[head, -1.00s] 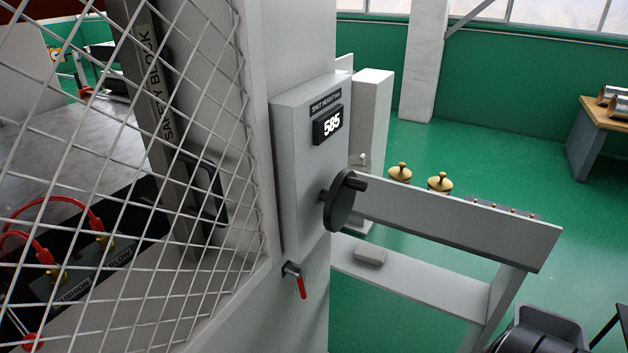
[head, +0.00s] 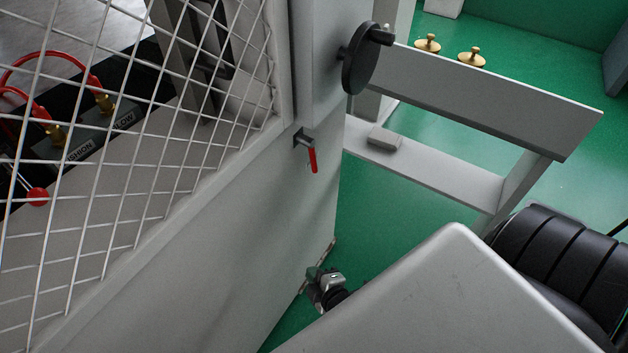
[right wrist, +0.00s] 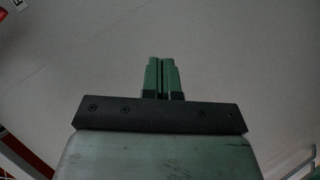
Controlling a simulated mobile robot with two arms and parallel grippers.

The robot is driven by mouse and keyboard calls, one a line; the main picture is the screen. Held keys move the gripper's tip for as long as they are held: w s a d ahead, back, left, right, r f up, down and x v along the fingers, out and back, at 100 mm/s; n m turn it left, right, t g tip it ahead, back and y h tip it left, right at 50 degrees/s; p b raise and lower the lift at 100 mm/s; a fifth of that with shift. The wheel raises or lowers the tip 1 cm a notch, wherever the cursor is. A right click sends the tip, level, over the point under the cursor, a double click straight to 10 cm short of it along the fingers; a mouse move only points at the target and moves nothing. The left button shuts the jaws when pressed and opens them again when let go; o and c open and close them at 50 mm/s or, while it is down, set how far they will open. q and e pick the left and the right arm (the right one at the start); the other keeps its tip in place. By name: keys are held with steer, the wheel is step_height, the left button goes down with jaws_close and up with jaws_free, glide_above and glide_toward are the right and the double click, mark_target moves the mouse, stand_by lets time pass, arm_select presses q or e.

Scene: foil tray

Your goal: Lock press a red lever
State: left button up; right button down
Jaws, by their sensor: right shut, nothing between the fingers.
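The red lever (head: 312,160) hangs down, slightly tilted, from a small dark metal fitting (head: 303,139) on the grey machine column, below the dark handwheel. In the right wrist view, my right gripper (right wrist: 161,62) shows as two green fingers closed together with nothing between them, in front of a plain grey surface. The lever cannot be made out in that view. In the head view I cannot make out the right fingertips for certain; no gripper is at the lever. My left gripper is not in view.
A wire mesh guard (head: 130,130) stands at left. The black handwheel (head: 361,62) sticks out above the lever. A grey rail frame (head: 490,100) extends right, with a small grey block (head: 384,138) on its lower bar. My grey arm link fills the lower right.

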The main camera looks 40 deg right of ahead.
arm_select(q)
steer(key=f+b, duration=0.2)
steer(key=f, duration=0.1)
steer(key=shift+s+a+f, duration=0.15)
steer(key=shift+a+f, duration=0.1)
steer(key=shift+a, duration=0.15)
arm_select(e)
steer(key=w+d+r+n+t+h, duration=0.1)
steer(key=d+r+n+t, duration=0.1)
steer(key=r, duration=0.5)
steer(key=w+d+r+n+t+h, duration=0.2)
steer(key=d+r+n+t, duration=0.1)
steer(key=r, duration=0.5)
steer(key=shift+d+r+t, duration=0.2)
steer(key=shift+d+t, duration=0.05)
steer(key=shift+t, duration=0.05)
steer(key=shift+w, duration=0.15)
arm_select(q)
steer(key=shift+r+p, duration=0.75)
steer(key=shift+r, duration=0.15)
arm_select(e)
steer(key=d+x, duration=0.2)
steer(key=x, duration=1)
steer(key=shift+d+r, duration=0.15)
steer(key=shift+d, duration=0.35)
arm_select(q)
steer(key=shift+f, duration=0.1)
arm_select(e)
steer(key=shift+w, duration=0.1)
